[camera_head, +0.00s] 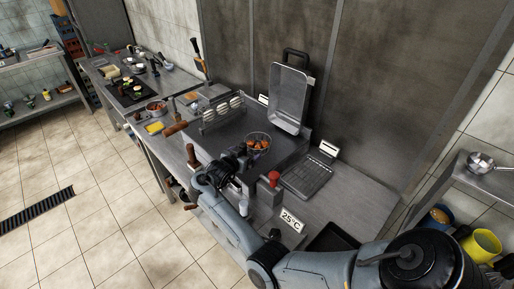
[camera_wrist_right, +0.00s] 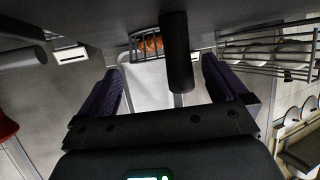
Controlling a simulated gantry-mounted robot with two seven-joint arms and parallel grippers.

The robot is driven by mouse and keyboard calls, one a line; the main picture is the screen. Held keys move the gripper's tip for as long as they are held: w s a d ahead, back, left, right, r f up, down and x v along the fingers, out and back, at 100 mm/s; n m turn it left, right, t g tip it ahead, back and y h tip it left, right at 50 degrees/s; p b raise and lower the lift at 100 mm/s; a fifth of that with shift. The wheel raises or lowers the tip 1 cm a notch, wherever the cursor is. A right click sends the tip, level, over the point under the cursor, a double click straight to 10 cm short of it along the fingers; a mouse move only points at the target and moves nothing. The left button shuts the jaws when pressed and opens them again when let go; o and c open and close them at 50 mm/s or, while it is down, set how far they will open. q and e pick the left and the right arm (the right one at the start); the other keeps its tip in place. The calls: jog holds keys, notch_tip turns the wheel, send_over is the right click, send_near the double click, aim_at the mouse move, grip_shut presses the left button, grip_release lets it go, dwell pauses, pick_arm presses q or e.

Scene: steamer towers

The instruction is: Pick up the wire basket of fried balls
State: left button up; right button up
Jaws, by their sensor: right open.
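The wire basket of fried balls (camera_head: 257,142) sits at the fryer in the middle of the head view, with several orange-brown balls inside. Part of it shows at the top of the right wrist view (camera_wrist_right: 150,45). My right gripper (camera_head: 240,156) is just in front of the basket, towards the near side. In the right wrist view its two fingers (camera_wrist_right: 162,72) are spread apart. A dark cylindrical handle (camera_wrist_right: 177,52) shows between them, and I cannot tell whether it touches either finger. My left gripper is in neither view.

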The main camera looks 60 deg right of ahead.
aim_at(252, 150)
jog(key=shift+f+b+x, duration=0.2)
jog(key=shift+b+x, duration=0.2)
jog(key=shift+x, duration=2.4)
jog(key=shift+a, duration=0.1)
grip_shut()
jog(key=shift+r, duration=0.1)
